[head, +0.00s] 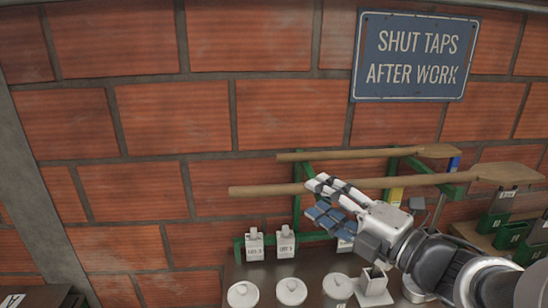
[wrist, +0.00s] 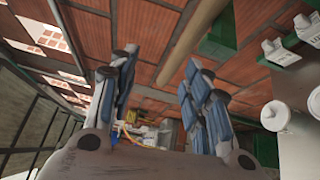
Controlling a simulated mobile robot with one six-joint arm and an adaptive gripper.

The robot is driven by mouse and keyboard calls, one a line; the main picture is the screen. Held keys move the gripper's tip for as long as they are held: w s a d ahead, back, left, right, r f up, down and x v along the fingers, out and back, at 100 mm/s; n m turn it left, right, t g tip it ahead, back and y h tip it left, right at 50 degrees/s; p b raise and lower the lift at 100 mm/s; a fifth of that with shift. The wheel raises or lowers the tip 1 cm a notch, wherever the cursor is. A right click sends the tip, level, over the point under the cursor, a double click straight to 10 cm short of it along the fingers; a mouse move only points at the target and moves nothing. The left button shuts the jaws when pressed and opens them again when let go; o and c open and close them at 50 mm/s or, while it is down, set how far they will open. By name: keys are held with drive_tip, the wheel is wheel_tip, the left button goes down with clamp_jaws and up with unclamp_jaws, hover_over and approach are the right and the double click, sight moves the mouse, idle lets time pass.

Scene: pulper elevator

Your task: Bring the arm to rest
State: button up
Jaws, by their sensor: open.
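My gripper (head: 322,205) is open and empty in the head view, at the end of my arm, which reaches in from the lower right. It is in front of a green rack and wooden paddles and appears above the table. In the wrist view my gripper (wrist: 158,105) shows two blue-padded fingers spread apart, with nothing between them but the distant background. I cannot tell the exact gap between the gripper and the paddles.
Long wooden paddles (head: 262,190) rest on a green rack (head: 297,208) against the brick wall. The dark table (head: 262,272) bears white labelled containers (head: 254,244) and round lidded pots (head: 290,291). Green boxes (head: 510,233) stand at the right. A sign (head: 416,57) hangs above.

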wheel_tip(320, 180, up, 5)
drive_tip(key=w+a, duration=0.1)
drive_tip(key=a, duration=0.1)
drive_tip(key=w+d+f+m+t+h, duration=0.2)
drive_tip(key=d+m+h, duration=0.5)
drive_tip(key=m+h, duration=0.15)
drive_tip(key=s+d+f+m+g+h, duration=0.35)
drive_tip(key=s+f+m, duration=0.25)
drive_tip(key=m, duration=0.3)
drive_tip(key=s+a+f+m+g, duration=0.2)
drive_tip(key=s+f+m+g, duration=0.1)
drive_tip(key=s, duration=0.3)
drive_tip(key=s+a+f+m+g+y, duration=0.1)
drive_tip(key=s+a+f+m+g, duration=0.1)
drive_tip(key=s, duration=0.4)
drive_tip(key=s+a+f+m+g, duration=0.3)
drive_tip(key=s+f+m, duration=0.1)
drive_tip(key=s+f, duration=0.2)
drive_tip(key=shift+s+f+g+b, duration=0.35)
drive_tip(key=shift+s, duration=0.15)
